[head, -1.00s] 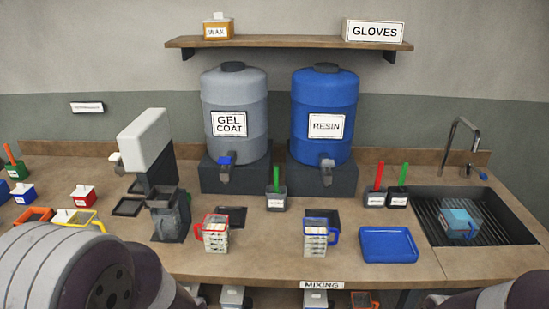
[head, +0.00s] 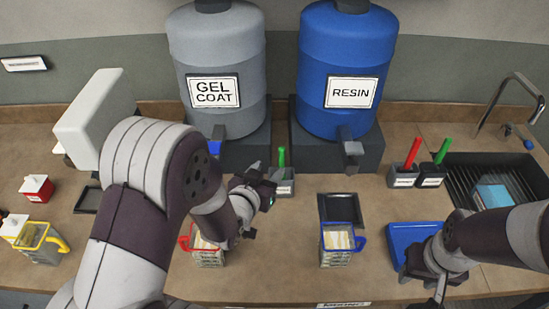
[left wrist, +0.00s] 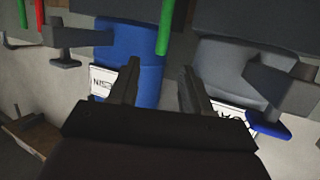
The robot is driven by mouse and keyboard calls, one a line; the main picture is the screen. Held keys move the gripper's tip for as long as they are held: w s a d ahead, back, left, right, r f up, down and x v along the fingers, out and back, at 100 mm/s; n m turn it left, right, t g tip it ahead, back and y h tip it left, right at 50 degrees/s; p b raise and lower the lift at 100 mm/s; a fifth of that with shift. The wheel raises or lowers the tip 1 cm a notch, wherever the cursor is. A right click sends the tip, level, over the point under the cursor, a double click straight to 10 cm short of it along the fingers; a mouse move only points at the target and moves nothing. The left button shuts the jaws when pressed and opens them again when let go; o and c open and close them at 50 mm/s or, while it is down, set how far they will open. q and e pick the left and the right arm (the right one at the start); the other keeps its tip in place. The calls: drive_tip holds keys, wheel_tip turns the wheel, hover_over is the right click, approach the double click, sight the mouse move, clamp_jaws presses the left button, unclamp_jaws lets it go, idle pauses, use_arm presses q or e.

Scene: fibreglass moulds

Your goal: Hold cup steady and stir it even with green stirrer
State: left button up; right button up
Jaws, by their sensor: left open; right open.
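My left gripper (head: 264,188) is open and empty, just in front of the middle stirrer holder (head: 284,186). A green stirrer (head: 282,157) stands upright in that holder; it also shows in the left wrist view (left wrist: 165,25), which is upside down, beyond my open fingers. A red-handled cup (head: 208,256) stands below my left gripper, partly hidden by my arm. A blue-handled cup (head: 341,248) with pale contents stands to its right. My right gripper (head: 430,288) is open and empty at the front of the blue tray (head: 402,236).
A second holder pair (head: 404,180) on the right carries a red stirrer (head: 412,152) and another green stirrer (head: 442,151). Gel coat (head: 213,70) and resin (head: 345,65) barrels stand behind. A yellow-handled cup (head: 36,246) is far left, the sink (head: 465,175) right.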

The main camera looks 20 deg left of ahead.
sight(280, 155)
use_arm(q)
drive_tip(key=x, duration=0.5)
drive_tip(key=p+x, duration=0.1)
drive_tip(key=x, duration=0.4)
drive_tip(key=shift+a+f, duration=0.1)
drive_tip(key=shift+a, duration=0.1)
drive_tip(key=shift+w+d+f, duration=0.1)
drive_tip(key=shift+w+d, duration=0.05)
drive_tip(key=shift+w, duration=0.25)
drive_tip(key=shift+f, duration=0.1)
drive_tip(key=shift+w, duration=0.1)
drive_tip(key=shift+c, duration=0.7)
clamp_jaws()
wheel_tip(280, 155, up, 11)
drive_tip(key=p, duration=0.8)
